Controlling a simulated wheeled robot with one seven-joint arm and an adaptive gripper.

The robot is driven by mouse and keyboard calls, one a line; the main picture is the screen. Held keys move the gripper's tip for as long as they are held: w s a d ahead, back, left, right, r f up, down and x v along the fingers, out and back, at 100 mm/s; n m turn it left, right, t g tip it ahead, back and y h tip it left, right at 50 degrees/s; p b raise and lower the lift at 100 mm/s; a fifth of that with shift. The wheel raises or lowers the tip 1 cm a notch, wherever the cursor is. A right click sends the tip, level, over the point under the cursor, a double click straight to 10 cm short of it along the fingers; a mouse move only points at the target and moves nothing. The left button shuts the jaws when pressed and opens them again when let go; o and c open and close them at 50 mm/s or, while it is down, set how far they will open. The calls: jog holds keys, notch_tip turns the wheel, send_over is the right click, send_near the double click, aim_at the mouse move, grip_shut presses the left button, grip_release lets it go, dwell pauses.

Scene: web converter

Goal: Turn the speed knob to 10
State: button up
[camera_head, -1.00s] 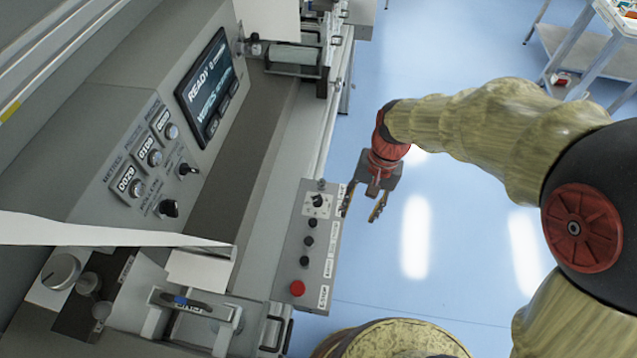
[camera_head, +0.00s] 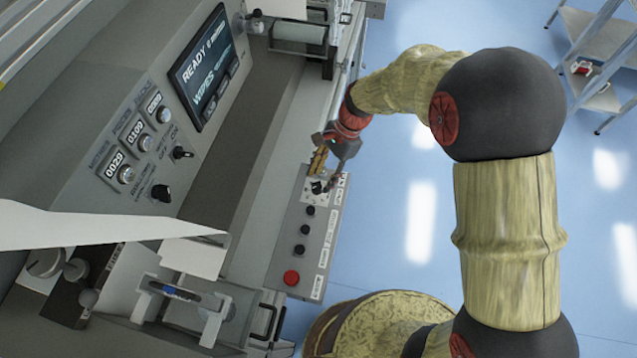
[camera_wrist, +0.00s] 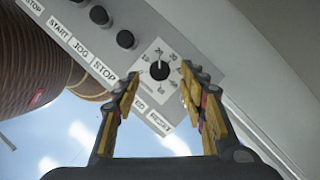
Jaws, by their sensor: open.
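The speed knob (camera_wrist: 159,70) is a black dial on a white scale plate at one end of the grey button panel. It also shows in the head view (camera_head: 317,187), at the panel's far end beside the fingers. In the wrist view, my gripper (camera_wrist: 166,88) is open, with its yellow-padded fingers spread to either side of the knob's near side. In the head view, my gripper (camera_head: 325,172) is at the panel's far end. I cannot tell whether either finger touches the knob. The pointer's exact setting is too small to read.
Several black buttons (camera_head: 302,249) and a red button (camera_head: 291,278) line the same panel (camera_head: 270,283). The console with a READY screen (camera_head: 203,66) and small counter knobs rises to the left. Open blue floor lies to the right, with a cart (camera_head: 590,60) at top right.

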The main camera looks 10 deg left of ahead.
aim_at(318, 186)
jog(key=shift+x, duration=1.7)
jog(key=shift+c, duration=0.5)
grip_shut()
